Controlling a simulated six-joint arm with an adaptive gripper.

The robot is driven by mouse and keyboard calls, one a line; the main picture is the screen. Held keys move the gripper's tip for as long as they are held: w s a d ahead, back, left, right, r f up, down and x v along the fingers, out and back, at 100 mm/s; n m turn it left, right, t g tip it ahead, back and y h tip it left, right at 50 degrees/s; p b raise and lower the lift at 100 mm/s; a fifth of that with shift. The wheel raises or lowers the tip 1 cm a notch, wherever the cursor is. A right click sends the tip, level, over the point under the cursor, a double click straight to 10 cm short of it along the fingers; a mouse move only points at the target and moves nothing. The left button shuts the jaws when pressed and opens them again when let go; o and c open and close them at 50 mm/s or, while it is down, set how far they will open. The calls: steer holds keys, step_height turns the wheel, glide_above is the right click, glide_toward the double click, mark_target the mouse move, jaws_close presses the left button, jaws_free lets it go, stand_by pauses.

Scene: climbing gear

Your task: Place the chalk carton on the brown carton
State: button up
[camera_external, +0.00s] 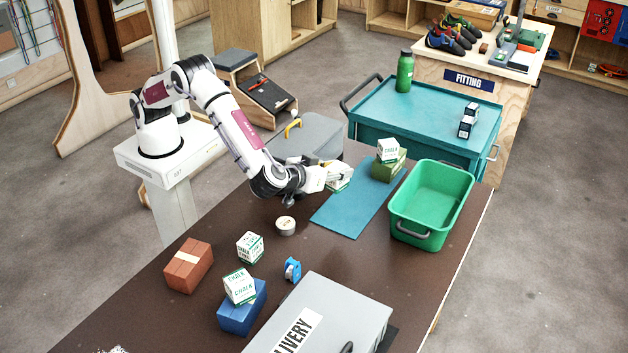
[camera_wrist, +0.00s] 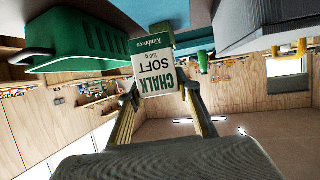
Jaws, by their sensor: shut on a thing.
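My gripper (camera_external: 322,178) reaches sideways over the far left part of the blue mat and is shut on a white and green chalk carton (camera_external: 341,176). In the wrist view this chalk carton (camera_wrist: 155,76) sits between the two fingers (camera_wrist: 157,90), its lettering upside down. Whether it touches the mat cannot be told. The brown carton (camera_external: 188,265), with a pale tape strip, stands at the table's left, far from my gripper; its top is bare. Other chalk cartons stand on the table (camera_external: 250,247), on a blue carton (camera_external: 240,286) and on a green carton (camera_external: 388,151).
The blue mat (camera_external: 345,218) lies beside a green bin (camera_external: 402,228). A tape roll (camera_external: 285,226), a small blue object (camera_external: 292,269) and a grey delivery box (camera_external: 350,310) are on the table. A grey case (camera_external: 310,135) and a teal trolley (camera_external: 425,115) stand beyond it.

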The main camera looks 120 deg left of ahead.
steer(key=s+d+r+m+t+h, duration=0.1)
steer(key=s+d+r+m+t, duration=0.15)
steer(key=d, duration=1.15)
steer(key=s+d+r+m+t+h, duration=0.15)
steer(key=s+d, duration=0.25)
steer(key=d, duration=1)
steer(key=s+d+m+t+h, duration=0.1)
steer(key=s+d+m+t, duration=0.1)
steer(key=s+d, duration=1)
steer(key=s+m, duration=0.1)
steer(key=s, duration=0.2)
steer(key=shift+s+r+t, duration=0.15)
steer(key=shift+r+t, duration=0.25)
steer(key=shift+f, duration=0.1)
step_height(320, 180, down, 6)
steer(key=shift+f, duration=0.15)
